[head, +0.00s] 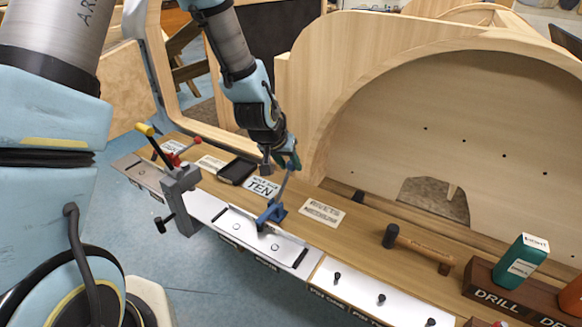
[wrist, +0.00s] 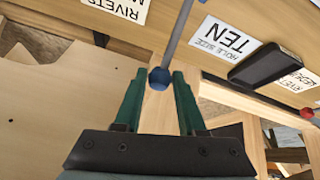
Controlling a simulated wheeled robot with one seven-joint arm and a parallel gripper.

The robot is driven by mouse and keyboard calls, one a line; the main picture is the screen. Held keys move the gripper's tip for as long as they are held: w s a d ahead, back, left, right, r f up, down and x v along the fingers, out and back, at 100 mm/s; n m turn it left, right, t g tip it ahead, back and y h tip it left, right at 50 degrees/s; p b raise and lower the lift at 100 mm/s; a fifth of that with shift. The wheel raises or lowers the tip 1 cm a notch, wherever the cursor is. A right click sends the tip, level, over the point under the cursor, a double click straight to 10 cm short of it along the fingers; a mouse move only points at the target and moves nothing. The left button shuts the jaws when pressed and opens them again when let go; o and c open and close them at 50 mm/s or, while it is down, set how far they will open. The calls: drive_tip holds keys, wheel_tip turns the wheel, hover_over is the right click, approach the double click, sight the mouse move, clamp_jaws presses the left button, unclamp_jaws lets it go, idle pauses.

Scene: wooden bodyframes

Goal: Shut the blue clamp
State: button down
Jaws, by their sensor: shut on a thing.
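The blue clamp (head: 271,212) sits on the wooden bench near its front edge, beside a white metal strip. Its grey handle rises at a slant from the blue base, so the handle is raised. My gripper (head: 289,164) is at the top of this handle. In the wrist view, my green fingers (wrist: 158,80) are shut around the handle's blue end (wrist: 160,77), and the grey rod (wrist: 177,38) runs away from it. The clamp's base is outside the wrist view.
A grey clamp with a yellow-tipped handle (head: 180,195) and a red-handled clamp (head: 176,156) stand to the left. A black device (head: 237,171) lies nearby. A mallet (head: 415,247) and a green box (head: 520,262) are to the right. A curved wooden frame (head: 400,100) rises behind.

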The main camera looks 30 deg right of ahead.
drive_tip(key=shift+s+a+f, duration=0.2)
drive_tip(key=shift+s+a, duration=0.05)
drive_tip(key=shift+a, duration=0.25)
drive_tip(key=c, duration=1)
unclamp_jaws()
drive_tip(key=o, duration=0.5)
drive_tip(key=shift+d+r, duration=0.1)
drive_tip(key=shift+w, duration=0.1)
drive_tip(key=shift+r, duration=0.2)
drive_tip(key=shift+r, duration=0.3)
drive_tip(key=b+v, duration=0.1)
drive_tip(key=v, duration=0.9)
drive_tip(key=shift+f, duration=0.1)
